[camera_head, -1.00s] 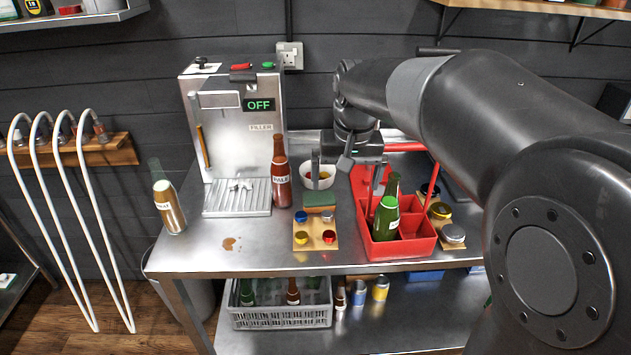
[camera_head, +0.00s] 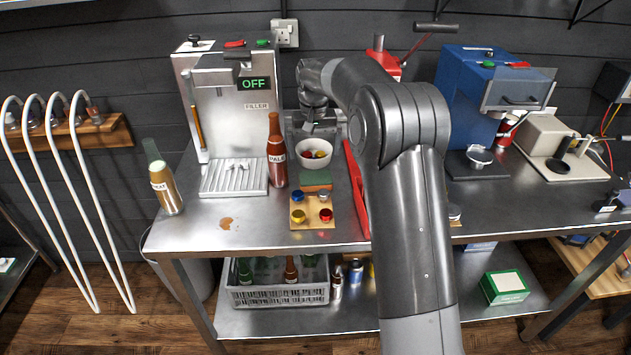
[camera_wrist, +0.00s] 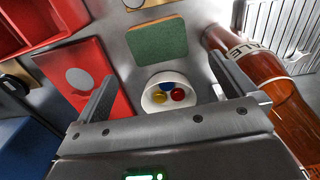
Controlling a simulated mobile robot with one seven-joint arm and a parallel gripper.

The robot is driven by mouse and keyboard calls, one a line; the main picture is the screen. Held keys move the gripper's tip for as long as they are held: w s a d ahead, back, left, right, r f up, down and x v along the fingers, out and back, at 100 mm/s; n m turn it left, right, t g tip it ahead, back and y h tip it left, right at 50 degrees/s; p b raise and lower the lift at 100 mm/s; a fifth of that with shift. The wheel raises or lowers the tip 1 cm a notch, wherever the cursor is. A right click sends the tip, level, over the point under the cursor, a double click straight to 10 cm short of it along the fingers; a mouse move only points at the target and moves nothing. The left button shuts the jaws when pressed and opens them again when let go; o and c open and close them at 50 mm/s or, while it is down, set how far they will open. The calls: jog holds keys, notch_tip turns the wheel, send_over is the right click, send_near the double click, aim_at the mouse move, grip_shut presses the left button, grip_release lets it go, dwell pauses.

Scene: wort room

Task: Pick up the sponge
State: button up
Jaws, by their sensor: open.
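The sponge (camera_head: 316,180), green on top with a brown lower layer, lies flat on the steel bench behind the board of caps. In the wrist view the sponge (camera_wrist: 158,42) shows ahead of the fingers, toward the top. My gripper (camera_head: 311,127) is over the back of the bench, behind the sponge and near the white bowl (camera_head: 315,151). In the wrist view my gripper (camera_wrist: 160,70) has its two fingers wide apart with nothing held. The bowl with coloured caps is seen between them.
The PALE bottle (camera_head: 276,155) stands left of the sponge, close to a finger in the wrist view. The cap board (camera_head: 313,218) is in front. A red crate (camera_wrist: 42,22) and red plate (camera_wrist: 85,75) lie on the other side. The filler (camera_head: 225,110) stands at back left.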

aim_at(316, 176)
jog(key=f, duration=0.9)
jog(key=shift+d+f, duration=0.2)
jog(key=shift+f, duration=0.1)
jog(key=c, duration=0.8)
jog(key=shift+r, duration=0.1)
notch_tip(316, 176, up, 10)
